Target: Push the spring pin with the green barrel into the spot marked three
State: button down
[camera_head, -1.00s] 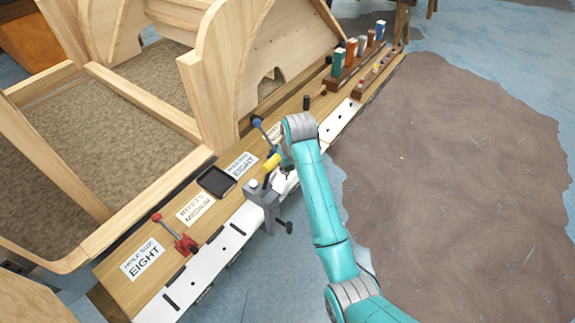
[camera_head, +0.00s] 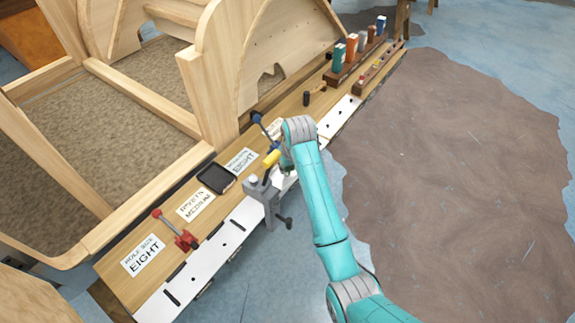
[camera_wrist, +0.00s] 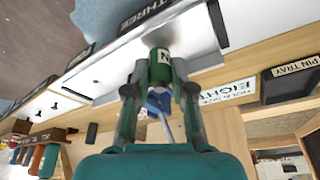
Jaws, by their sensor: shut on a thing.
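The spring pin's green barrel (camera_wrist: 160,68) is between my gripper's fingers in the wrist view, with a letter on its pale end. My gripper (camera_wrist: 160,75) is shut on it. The barrel is over or against the white plate (camera_wrist: 115,72); I cannot tell whether it touches. In the head view, my gripper (camera_head: 287,168) is at the bench's front edge, partly hidden by my arm. The pin's tip and the marked spot are hidden.
A grey clamp with a yellow handle (camera_head: 271,158) stands close left of my gripper. A blue-handled clamp (camera_head: 257,118) is behind it. A red clamp (camera_head: 183,238), a black tray (camera_head: 216,178) and paper signs lie further left.

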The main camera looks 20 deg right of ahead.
jog(key=shift+f, duration=0.35)
jog(key=c, duration=0.9)
grip_release()
jog(key=v, duration=1.2)
jog(key=shift+s, duration=0.1)
